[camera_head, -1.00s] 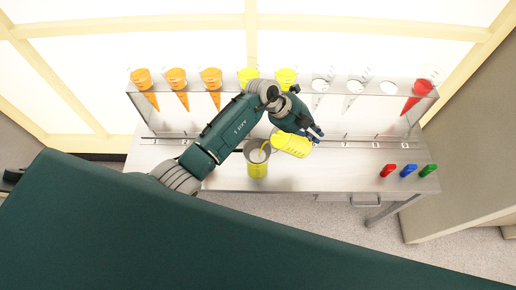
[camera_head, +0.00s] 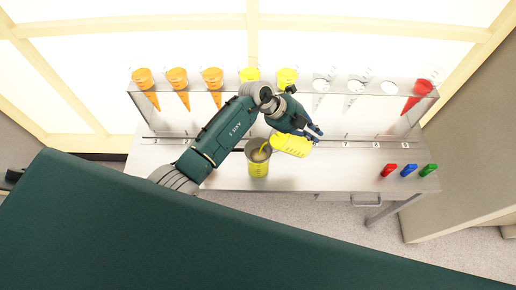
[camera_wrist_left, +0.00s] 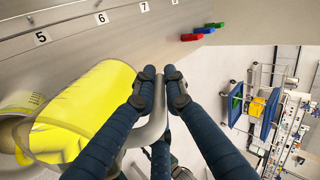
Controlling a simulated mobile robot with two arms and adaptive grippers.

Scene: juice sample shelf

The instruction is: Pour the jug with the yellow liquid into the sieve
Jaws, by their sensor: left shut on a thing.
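My left gripper (camera_head: 312,133) is shut on the handle of a jug (camera_head: 290,145) with yellow liquid. The jug is tilted, its mouth toward the left, over a grey sieve (camera_head: 250,147). A yellow stream runs from the jug into the sieve. The sieve sits on top of a vessel (camera_head: 258,170) that looks yellow, on the metal table. In the left wrist view the gripper fingers (camera_wrist_left: 160,84) close on the jug's grey handle, with the jug (camera_wrist_left: 90,110) to their left and the sieve partly visible at the left edge. My right gripper is not in view.
Behind is a clear rack (camera_head: 330,90) of cones, with orange, yellow, clear and red contents. Red (camera_head: 389,170), blue (camera_head: 409,170) and green (camera_head: 428,170) small objects lie at the table's right. The table between them and the jug is clear.

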